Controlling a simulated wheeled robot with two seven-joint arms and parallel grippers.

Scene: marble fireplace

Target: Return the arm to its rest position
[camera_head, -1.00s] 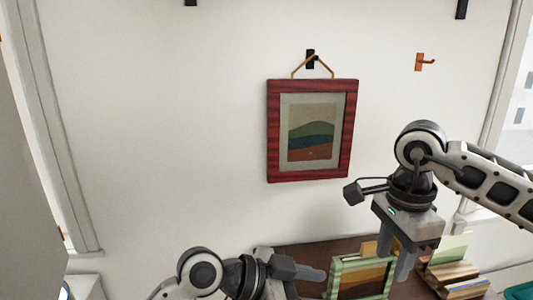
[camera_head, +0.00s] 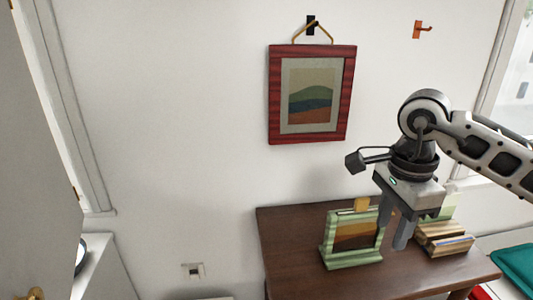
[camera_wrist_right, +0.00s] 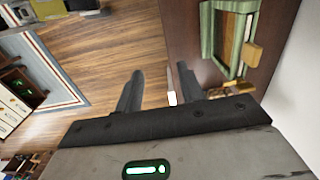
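My right arm comes in from the right with its gripper (camera_head: 394,232) pointing down above the dark wooden table (camera_head: 290,232). In the right wrist view, the two fingers (camera_wrist_right: 160,78) are apart with nothing between them. The gripper is in front of and just right of a green picture frame (camera_head: 350,262) that stands on the table; it also shows in the right wrist view (camera_wrist_right: 208,30). A red-framed picture (camera_head: 313,137) hangs by its cord from a black hook (camera_head: 311,22) on the wall. My left arm and gripper are not in view.
An empty orange hook (camera_head: 418,30) is on the wall at upper right. A teal item (camera_head: 516,262) is at the right edge. A door (camera_head: 28,180) stands at left. The wall between is free.

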